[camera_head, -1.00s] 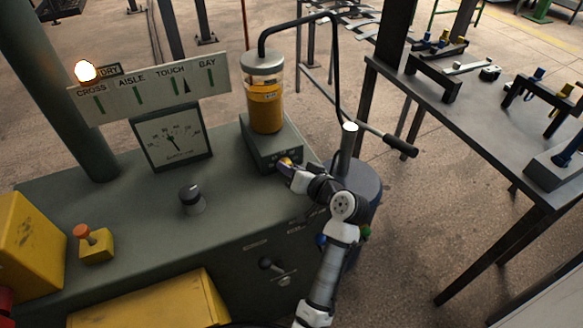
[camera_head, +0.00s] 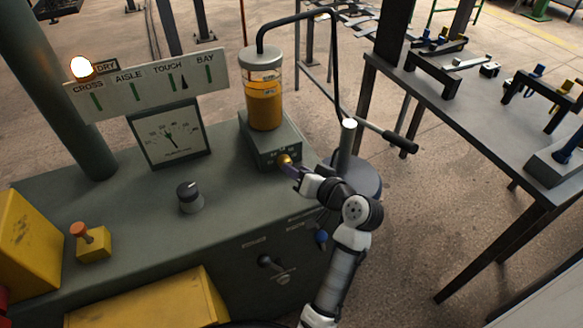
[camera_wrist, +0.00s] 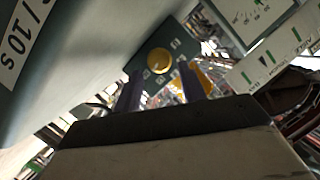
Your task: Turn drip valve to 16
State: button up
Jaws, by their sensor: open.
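The drip valve is a round brass-yellow knob (camera_head: 285,160) on the front of a dark green block (camera_head: 262,146) under a clear cylinder of amber oil (camera_head: 264,98). In the wrist view the knob (camera_wrist: 159,61) sits on a dark green plate with small pale marks around it, too small to read. My gripper (camera_head: 291,170) is just in front of the knob in the head view. In the wrist view its two dark fingers (camera_wrist: 158,90) are open, empty and apart, with the knob beyond their tips. I cannot tell its setting.
A dial gauge (camera_head: 170,132) and a sign board (camera_head: 150,86) with a lit lamp (camera_head: 83,68) stand behind. A black knob (camera_head: 190,196) and an orange-topped lever (camera_head: 82,232) are on the cabinet top. A black-handled bar (camera_head: 388,139) lies right of the cylinder.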

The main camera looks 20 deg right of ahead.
jog(key=b+v, duration=0.1)
jog(key=v, duration=0.9)
